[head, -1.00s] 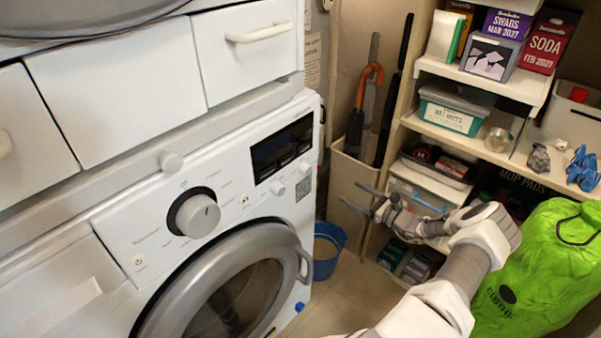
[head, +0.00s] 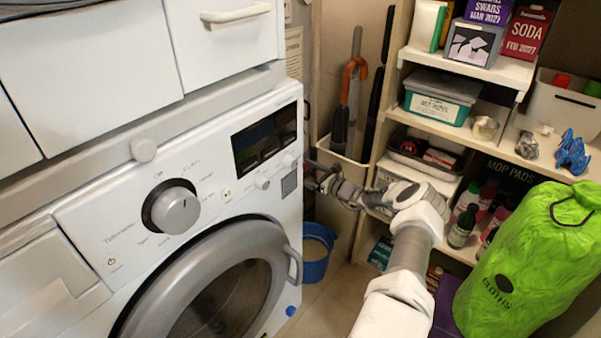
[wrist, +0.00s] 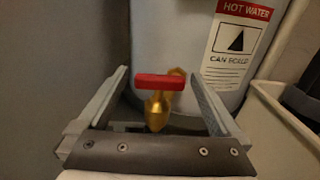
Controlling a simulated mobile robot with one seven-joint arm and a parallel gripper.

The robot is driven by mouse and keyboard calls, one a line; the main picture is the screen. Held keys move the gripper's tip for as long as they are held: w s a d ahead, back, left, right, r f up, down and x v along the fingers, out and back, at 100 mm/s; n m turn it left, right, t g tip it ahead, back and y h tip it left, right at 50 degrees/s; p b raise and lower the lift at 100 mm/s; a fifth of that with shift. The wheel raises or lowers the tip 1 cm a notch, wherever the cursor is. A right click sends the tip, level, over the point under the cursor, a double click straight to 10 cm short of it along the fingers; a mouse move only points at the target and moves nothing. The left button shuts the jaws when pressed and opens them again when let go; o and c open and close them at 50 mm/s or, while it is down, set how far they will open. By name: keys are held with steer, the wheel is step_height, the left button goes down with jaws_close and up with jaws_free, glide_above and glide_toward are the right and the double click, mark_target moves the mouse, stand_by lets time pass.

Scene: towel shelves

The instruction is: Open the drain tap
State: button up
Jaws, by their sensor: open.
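The drain tap shows in the wrist view as a red crossbar handle (wrist: 160,82) on a brass body (wrist: 157,112). It comes off a pale grey tank (wrist: 190,40) with a red "HOT WATER" label (wrist: 238,38). My gripper (wrist: 159,75) is open, one finger to each side of the handle in the picture, with gaps on both sides. I cannot tell how deep the handle sits between the fingers. In the head view my gripper (head: 312,174) is beside the washing machine's right edge; the tap and tank are hidden there.
The washing machine (head: 230,170) stands left of my arm. A blue bucket (head: 316,268) is on the floor below. A bin with umbrellas (head: 337,157) stands behind my gripper. Shelves (head: 440,128) and a green cloth bag (head: 525,265) are at the right. A pale bin edge (wrist: 280,115) is close right.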

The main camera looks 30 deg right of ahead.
steer(key=shift+w+a, duration=0.2)
steer(key=shift+w, duration=0.45)
steer(key=c, duration=1.2)
steer(key=shift+f+n+y+b, duration=0.2)
steer(key=shift+n+y+b, duration=0.2)
steer(key=shift+y+b, duration=0.35)
steer(key=shift+c, duration=0.2)
steer(key=shift+d+r+n+g+y, duration=0.1)
steer(key=shift+r+n+g+y, duration=0.1)
steer(key=shift+n+g+y, duration=0.6)
steer(key=shift+w+y, duration=0.15)
steer(key=shift+y, duration=0.4)
steer(key=shift+n+g+y, duration=0.3)
steer(key=shift+n+g, duration=0.1)
steer(key=shift+n, duration=0.1)
steer(key=o, duration=1.2)
steer(key=shift+s, duration=0.2)
